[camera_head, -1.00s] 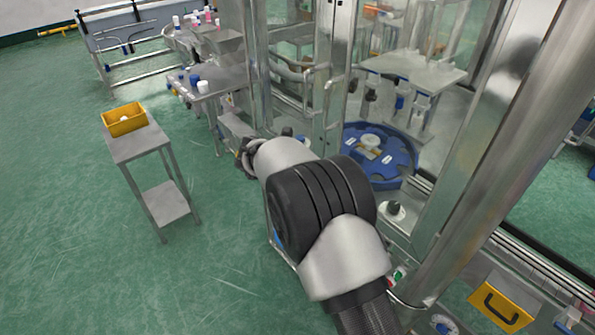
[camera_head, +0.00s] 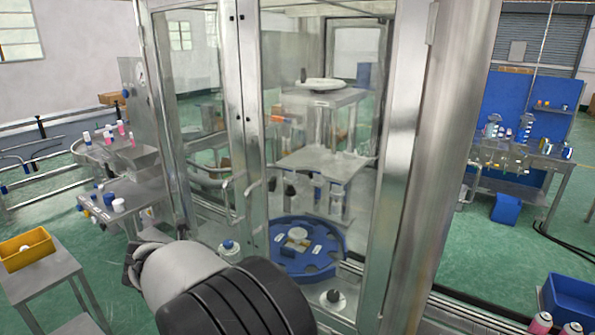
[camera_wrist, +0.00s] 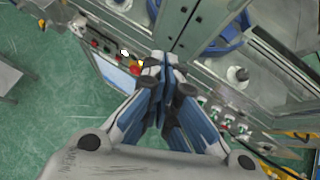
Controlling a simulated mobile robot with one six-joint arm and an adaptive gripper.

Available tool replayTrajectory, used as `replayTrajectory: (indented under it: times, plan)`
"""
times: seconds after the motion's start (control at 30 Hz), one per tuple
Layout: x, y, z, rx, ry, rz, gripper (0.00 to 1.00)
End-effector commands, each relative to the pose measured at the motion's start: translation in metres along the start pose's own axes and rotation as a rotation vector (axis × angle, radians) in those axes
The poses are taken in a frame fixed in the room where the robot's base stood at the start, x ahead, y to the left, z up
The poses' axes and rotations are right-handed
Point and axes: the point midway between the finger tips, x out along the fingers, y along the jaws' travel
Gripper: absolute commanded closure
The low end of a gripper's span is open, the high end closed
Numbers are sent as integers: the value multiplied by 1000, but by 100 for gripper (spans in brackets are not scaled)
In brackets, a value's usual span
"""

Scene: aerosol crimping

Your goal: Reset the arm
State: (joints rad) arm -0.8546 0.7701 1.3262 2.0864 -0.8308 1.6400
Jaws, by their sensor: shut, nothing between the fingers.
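My gripper (camera_wrist: 163,65) is shut and empty in the wrist view. It points towards the front of the crimping machine, over the edge with the control buttons (camera_wrist: 107,47). My arm shows at the bottom of the head view, in front of the machine (camera_head: 249,150). The fingers cannot be made out in the head view.
The machine's glass and steel frame stands close by, with a blue rotary table (camera_head: 290,262) inside. A yellow bin (camera_head: 27,250) sits on a small metal stand (camera_head: 58,275) at left. A blue crate (camera_head: 572,300) is at lower right. Green floor is open at right.

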Motion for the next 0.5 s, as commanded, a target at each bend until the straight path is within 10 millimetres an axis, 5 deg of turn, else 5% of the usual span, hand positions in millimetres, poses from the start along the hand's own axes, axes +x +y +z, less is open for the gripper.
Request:
replayTrajectory:
  times: [0.1, 0.23, 0.37, 0.5]
  plan:
    - [-15, -29, 77, -206, -149, 103, 100]
    - [-48, -66, 140, -559, -336, 199, 100]
    - [-89, -106, 165, -945, -492, 246, 100]
    - [-132, -158, 147, -1415, -611, 261, 100]
